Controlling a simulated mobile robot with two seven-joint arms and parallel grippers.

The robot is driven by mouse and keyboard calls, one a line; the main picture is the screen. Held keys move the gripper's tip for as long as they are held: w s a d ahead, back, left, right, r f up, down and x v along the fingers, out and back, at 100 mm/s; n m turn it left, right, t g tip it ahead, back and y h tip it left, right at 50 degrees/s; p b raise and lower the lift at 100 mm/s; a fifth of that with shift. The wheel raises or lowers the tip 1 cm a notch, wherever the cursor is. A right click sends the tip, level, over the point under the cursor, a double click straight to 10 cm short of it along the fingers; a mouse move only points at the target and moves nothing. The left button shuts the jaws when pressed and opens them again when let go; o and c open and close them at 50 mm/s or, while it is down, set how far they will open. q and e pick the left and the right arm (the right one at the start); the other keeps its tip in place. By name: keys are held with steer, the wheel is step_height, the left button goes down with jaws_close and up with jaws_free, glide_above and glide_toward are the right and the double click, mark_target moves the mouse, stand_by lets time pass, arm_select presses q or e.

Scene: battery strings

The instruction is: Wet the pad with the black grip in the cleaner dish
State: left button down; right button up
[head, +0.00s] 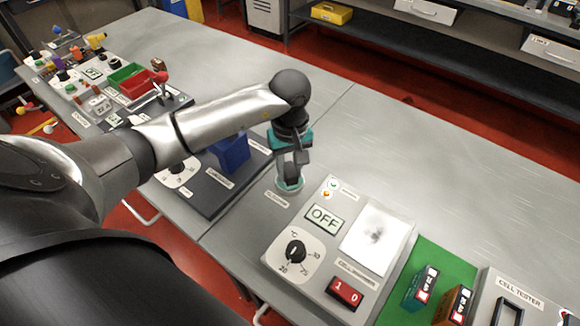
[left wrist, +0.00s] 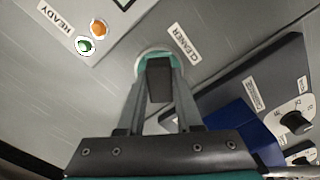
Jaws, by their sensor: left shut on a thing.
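My left gripper (head: 293,165) points down at the round teal-rimmed cleaner dish (head: 289,187) on the grey bench. It is shut on the black grip (left wrist: 159,82) of the pad, which shows between the two fingers in the left wrist view. The dish (left wrist: 143,62) lies directly behind the grip there, beside the CLEANER label (left wrist: 184,43). The grip's lower end is at the dish opening. The pad's face is hidden, so I cannot tell whether it touches the liquid. My right gripper is not in view.
A hot-plate unit (head: 327,248) with an OFF display and dial stands close to the dish on the near right. A dark panel with a blue block (head: 232,153) stands to its left. The bench behind the dish is clear. A green mat (head: 432,262) with cells lies farther right.

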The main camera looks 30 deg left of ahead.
mark_target(290, 168)
arm_select(q)
steer(key=shift+w+r+p, duration=0.1)
steer(key=shift+r+p, duration=1.7)
steer(key=shift+r, duration=1.5)
